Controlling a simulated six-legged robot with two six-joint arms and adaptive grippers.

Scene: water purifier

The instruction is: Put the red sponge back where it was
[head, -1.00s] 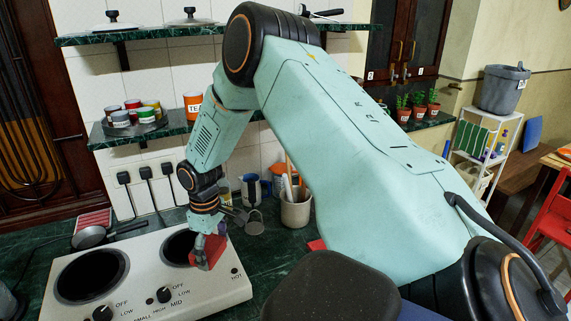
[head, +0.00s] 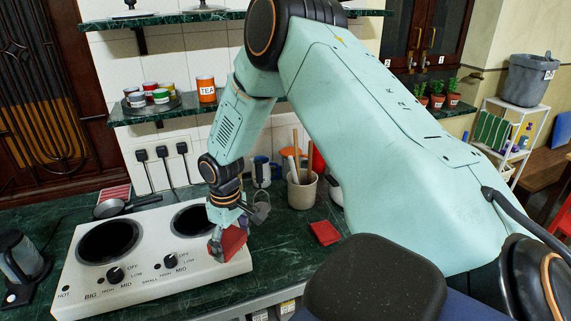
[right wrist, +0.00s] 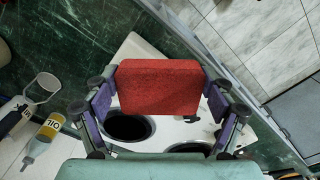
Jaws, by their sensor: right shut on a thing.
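The red sponge (head: 234,241) is a block held in my right gripper (head: 222,240), over the right end of the white two-burner stove (head: 150,274). In the right wrist view the sponge (right wrist: 158,88) fills the space between the two fingers of the gripper (right wrist: 160,95), which press on its sides. A flat red square (head: 325,233) lies on the dark green counter to the right of the stove, apart from the sponge; I cannot tell what it is. My left gripper is not in view.
A utensil pot (head: 302,192) stands behind the red square. A pan (head: 110,207) lies behind the stove, and a kettle (head: 20,258) stands at its left. An oil bottle (right wrist: 45,130) shows in the right wrist view. The counter between stove and red square is clear.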

